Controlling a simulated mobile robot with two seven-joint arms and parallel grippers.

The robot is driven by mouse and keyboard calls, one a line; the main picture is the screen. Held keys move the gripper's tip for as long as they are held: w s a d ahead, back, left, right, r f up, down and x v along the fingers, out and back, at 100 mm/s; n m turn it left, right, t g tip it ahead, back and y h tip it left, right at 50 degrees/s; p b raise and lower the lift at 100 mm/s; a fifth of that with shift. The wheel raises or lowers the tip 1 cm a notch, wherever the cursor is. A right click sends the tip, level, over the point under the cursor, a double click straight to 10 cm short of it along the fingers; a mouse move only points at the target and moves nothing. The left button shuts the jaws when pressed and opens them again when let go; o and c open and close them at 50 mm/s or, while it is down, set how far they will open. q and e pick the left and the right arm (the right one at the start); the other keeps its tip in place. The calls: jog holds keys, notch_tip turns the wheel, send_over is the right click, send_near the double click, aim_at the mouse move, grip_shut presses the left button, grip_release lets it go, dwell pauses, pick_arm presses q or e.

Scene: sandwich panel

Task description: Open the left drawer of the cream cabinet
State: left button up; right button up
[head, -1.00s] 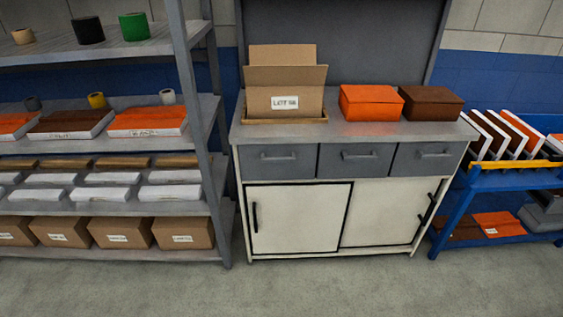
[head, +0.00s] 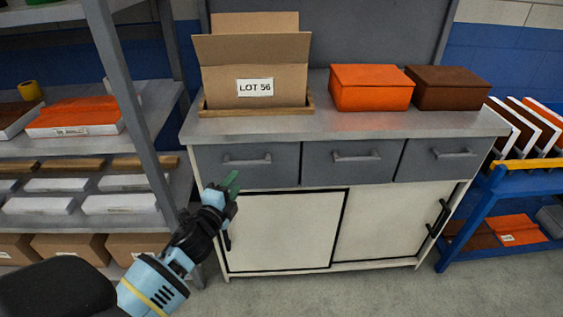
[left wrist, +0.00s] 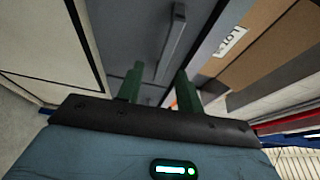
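The cream cabinet (head: 285,228) has three grey drawers under its worktop, all shut. The left drawer (head: 215,160) has a grey bar handle (head: 247,160). My left gripper (head: 231,182) is just in front of the left drawer, below and left of the handle in the head view. In the left wrist view its two green fingers (left wrist: 160,84) stand apart with nothing between them, and the handle (left wrist: 172,48) lies ahead of them, apart from the fingertips. My right gripper is not in view.
On the worktop stand an open cardboard box (head: 255,75) in a tray, an orange box (head: 370,90) and a brown box (head: 450,88). A grey shelf rack (head: 130,95) stands close on the left, a blue cart (head: 480,210) on the right.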

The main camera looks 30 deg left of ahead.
aim_at(246, 166)
pick_arm(q)
jog(key=shift+w+r, duration=0.45)
jog(key=shift+w, duration=0.15)
jog(key=shift+w+a, duration=0.2)
jog(key=shift+w, duration=1.05)
jog(key=shift+w+a, duration=0.15)
jog(key=shift+w, duration=1.05)
jog(key=shift+w+a, duration=0.2)
jog(key=shift+w, duration=1.05)
grip_shut()
